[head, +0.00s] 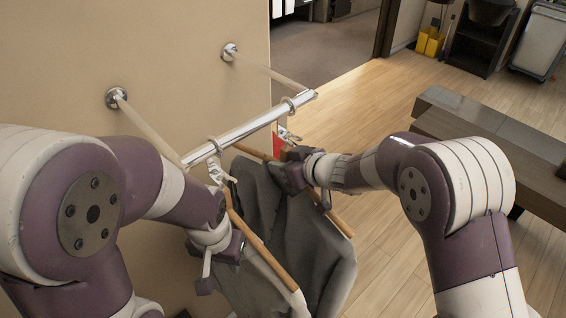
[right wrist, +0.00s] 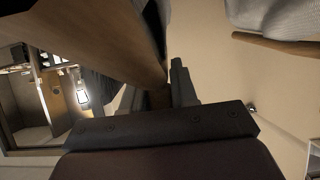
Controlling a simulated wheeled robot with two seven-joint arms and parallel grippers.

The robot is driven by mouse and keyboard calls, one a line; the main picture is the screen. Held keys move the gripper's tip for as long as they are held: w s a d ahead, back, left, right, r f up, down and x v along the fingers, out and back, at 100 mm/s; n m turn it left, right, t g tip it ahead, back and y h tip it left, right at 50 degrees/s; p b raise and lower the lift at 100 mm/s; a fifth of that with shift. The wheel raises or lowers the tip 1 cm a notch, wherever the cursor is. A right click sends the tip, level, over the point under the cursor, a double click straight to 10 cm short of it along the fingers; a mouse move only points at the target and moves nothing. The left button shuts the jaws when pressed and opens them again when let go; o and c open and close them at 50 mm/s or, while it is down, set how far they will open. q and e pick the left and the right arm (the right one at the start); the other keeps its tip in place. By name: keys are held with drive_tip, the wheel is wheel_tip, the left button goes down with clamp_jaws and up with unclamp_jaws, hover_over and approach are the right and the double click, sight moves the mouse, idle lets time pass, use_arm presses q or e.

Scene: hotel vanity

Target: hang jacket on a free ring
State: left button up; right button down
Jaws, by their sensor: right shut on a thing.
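A chrome rail (head: 247,127) on two wall brackets carries a near ring (head: 214,146) and a far ring (head: 289,103). Metal hook pieces show under both rings; whether each is linked to a hanger is unclear. A grey jacket (head: 315,250) hangs below the rail, beside two wooden hangers, a left one (head: 262,248) and a right one (head: 338,222). My right gripper (head: 288,172) is shut on the right hanger near its top; wood (right wrist: 100,35) fills the upper left of the right wrist view. My left gripper (head: 212,262) is beside the left hanger; its fingertips are unclear.
The beige wall (head: 165,50) is close behind the rail. A dark wooden bench (head: 480,130) stands at the right. Yellow items (head: 430,42) and a cart (head: 540,40) are far back. The wooden floor between is clear.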

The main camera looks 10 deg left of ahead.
drive_tip(key=c, duration=0.8)
unclamp_jaws()
drive_tip(key=shift+r, duration=0.1)
